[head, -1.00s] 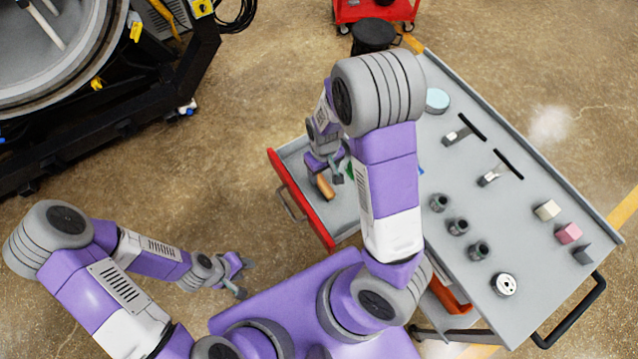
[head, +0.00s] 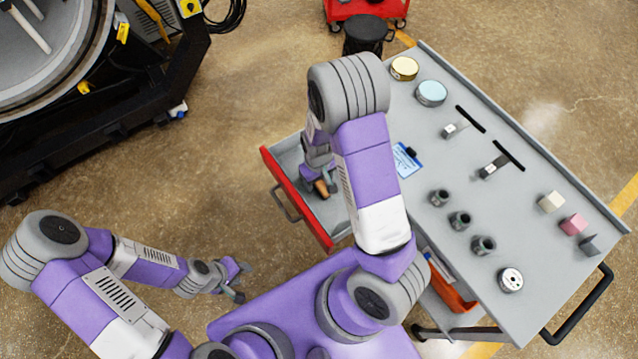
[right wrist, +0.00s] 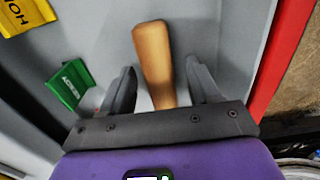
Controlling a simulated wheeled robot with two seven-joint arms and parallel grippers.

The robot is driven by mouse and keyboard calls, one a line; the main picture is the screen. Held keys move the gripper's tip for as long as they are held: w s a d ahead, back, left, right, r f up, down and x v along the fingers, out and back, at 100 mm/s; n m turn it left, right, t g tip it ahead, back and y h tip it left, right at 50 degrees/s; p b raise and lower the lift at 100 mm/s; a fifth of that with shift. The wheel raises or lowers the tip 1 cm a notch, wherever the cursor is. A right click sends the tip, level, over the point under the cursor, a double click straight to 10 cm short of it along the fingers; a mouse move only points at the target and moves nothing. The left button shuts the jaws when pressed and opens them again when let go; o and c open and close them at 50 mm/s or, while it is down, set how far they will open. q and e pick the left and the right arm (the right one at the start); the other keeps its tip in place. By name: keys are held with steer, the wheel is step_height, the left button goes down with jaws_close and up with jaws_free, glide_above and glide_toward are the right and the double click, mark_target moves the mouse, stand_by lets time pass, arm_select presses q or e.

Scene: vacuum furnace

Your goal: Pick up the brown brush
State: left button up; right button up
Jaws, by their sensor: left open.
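The brown brush (head: 321,188) lies in the open red-fronted drawer (head: 335,212); in the head view only its handle end shows, the rest hidden by my right gripper (head: 322,178). In the right wrist view, the brown handle (right wrist: 153,60) stands between the two fingers of my right gripper (right wrist: 160,88). The fingers are open, with a gap on each side of the handle. The brush's lower end is hidden behind the gripper body. My left gripper (head: 240,280) is open and empty over the floor, left of the drawer.
In the right wrist view, a green packet (right wrist: 69,85) and a yellow packet (right wrist: 25,14) lie left of the brush. The drawer's red front (right wrist: 290,50) is on the right. The grey cart top (head: 425,235) holds a clipboard (head: 405,160), dark cylinders and small blocks.

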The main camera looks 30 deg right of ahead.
steer(key=c, duration=1)
step_height(320, 180, up, 10)
steer(key=p, duration=0.3)
steer(key=shift+c, duration=0.2)
